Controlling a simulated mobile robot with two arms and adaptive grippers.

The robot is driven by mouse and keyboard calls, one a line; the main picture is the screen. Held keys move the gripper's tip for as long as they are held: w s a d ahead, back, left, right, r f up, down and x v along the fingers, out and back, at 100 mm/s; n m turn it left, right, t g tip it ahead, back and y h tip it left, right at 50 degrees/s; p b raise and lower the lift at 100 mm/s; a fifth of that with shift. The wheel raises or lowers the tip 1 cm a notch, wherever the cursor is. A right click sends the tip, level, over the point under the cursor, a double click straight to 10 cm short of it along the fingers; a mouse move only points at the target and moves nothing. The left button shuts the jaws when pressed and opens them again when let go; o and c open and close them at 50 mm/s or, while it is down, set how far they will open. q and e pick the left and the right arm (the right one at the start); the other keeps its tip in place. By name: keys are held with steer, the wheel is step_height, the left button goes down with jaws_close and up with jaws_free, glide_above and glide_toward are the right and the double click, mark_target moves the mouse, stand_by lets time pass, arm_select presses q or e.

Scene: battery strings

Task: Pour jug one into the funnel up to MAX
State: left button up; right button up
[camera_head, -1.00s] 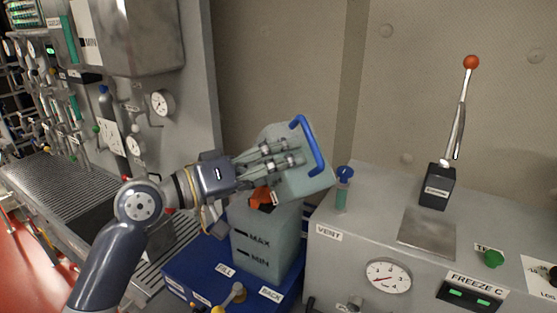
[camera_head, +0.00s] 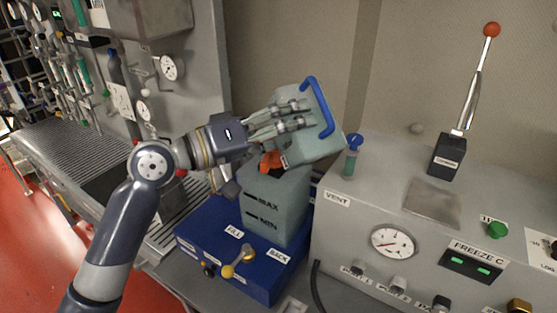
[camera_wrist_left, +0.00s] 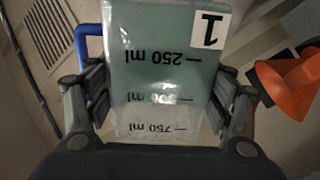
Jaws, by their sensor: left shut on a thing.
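Jug one (camera_head: 315,148) is a translucent grey-green jug with a blue handle. My left gripper (camera_head: 303,115) is shut on it and holds it tilted above the tank. In the left wrist view, jug one (camera_wrist_left: 160,30) shows a "1" label and upside-down 250, 500 and 750 ml marks between the fingers. Teal liquid seems to be inside. The orange funnel (camera_head: 271,161) sits on top of the tank (camera_head: 285,205), just under the jug; it also shows in the left wrist view (camera_wrist_left: 290,82). The tank has MAX and MIN marks; its liquid level and any stream are unclear. My right gripper is out of view.
The tank stands on a blue base (camera_head: 215,248) with FILL and BACK labels and a yellow-tipped lever (camera_head: 230,270). A grey console (camera_head: 345,235) with a gauge, buttons and a red-knobbed lever (camera_head: 470,85) is close at the right. A grated bench (camera_head: 60,150) lies at the left.

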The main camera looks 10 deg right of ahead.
mark_target(276, 104)
arm_select(q)
steer(key=shift+r, duration=0.25)
steer(key=shift+r+n+p, duration=0.5)
steer(key=shift+n+p, duration=0.2)
steer(key=shift+p, duration=0.7)
steer(key=shift+w, duration=0.1)
stand_by(0.7)
steer(key=shift+w+r+n+p, duration=0.1)
steer(key=shift+r+n+p, duration=0.5)
steer(key=shift+p, duration=0.75)
steer(key=shift+w+a+r+n+p, duration=0.1)
steer(key=shift+r+n+p, duration=0.05)
steer(key=shift+n+p, duration=0.4)
steer(key=shift+w+r+n, duration=0.1)
steer(key=shift+r+n, duration=0.05)
steer(key=shift+n, duration=0.2)
steer(key=shift+r, duration=0.15)
stand_by(0.8)
steer(key=shift+w+a+r+n, duration=0.1)
steer(key=shift+w+r+n, duration=0.15)
steer(key=shift+n, duration=0.45)
